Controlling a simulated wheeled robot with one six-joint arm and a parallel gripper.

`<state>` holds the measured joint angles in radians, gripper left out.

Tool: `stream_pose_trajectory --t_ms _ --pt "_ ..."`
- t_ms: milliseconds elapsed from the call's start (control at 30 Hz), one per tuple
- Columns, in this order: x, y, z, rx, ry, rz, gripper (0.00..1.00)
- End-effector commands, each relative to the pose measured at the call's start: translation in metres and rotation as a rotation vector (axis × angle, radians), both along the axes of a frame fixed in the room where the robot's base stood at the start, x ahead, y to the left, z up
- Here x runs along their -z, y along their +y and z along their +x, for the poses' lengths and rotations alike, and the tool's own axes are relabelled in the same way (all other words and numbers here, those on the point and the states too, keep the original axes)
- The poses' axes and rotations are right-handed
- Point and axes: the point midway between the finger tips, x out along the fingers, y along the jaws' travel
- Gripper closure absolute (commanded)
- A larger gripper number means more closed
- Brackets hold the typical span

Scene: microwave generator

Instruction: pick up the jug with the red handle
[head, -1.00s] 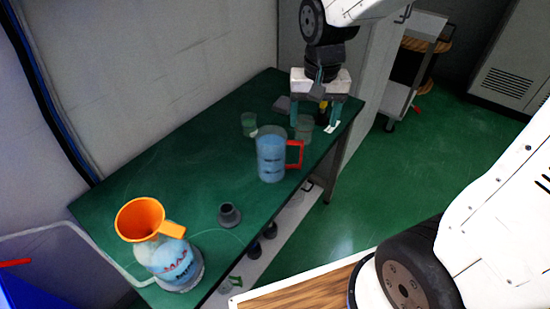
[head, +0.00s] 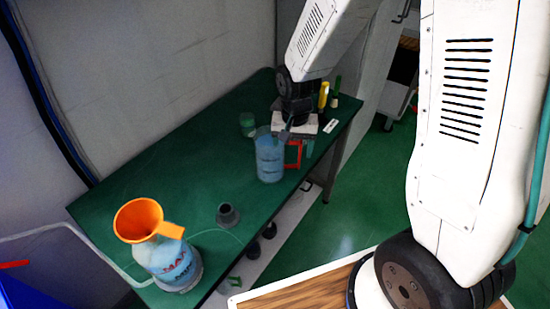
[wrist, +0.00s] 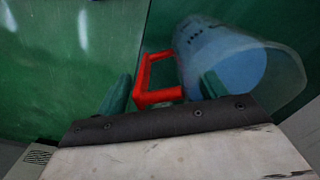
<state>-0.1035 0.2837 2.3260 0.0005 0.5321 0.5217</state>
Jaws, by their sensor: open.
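The jug (head: 268,160) is clear with blue contents and stands upright on the green table. Its red handle (head: 293,155) points right. In the wrist view the jug (wrist: 225,62) lies to the right, partly behind the right finger. The red handle (wrist: 146,80) shows between the two teal fingers. My gripper (head: 301,145) is at the handle side of the jug, fingers apart, and it also shows in the wrist view (wrist: 164,88). I cannot tell whether the fingers reach around the handle or stop short of it.
An orange funnel (head: 139,219) sits on a clear bottle (head: 172,262) at the table's near left. A dark grey fitting (head: 228,214) and a small green beaker (head: 248,124) stand on the table (head: 160,175). A yellow bottle (head: 323,95) stands behind my gripper.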

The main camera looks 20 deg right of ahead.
Motion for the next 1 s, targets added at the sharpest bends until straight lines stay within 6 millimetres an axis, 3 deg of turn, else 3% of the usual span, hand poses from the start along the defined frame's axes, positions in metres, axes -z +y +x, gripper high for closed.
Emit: stream_pose_trajectory --t_ms 233,267,500,1000 --pt "0.0020 0.0000 0.0001 0.000 -0.001 0.000 0.29" --pt "0.0020 0.0000 0.0000 0.000 -0.001 0.000 0.35" --pt "0.0018 -0.0001 0.0000 0.000 0.000 0.000 1.00" --pt "-0.0024 -0.0003 0.0007 0.001 -0.002 0.000 1.00"
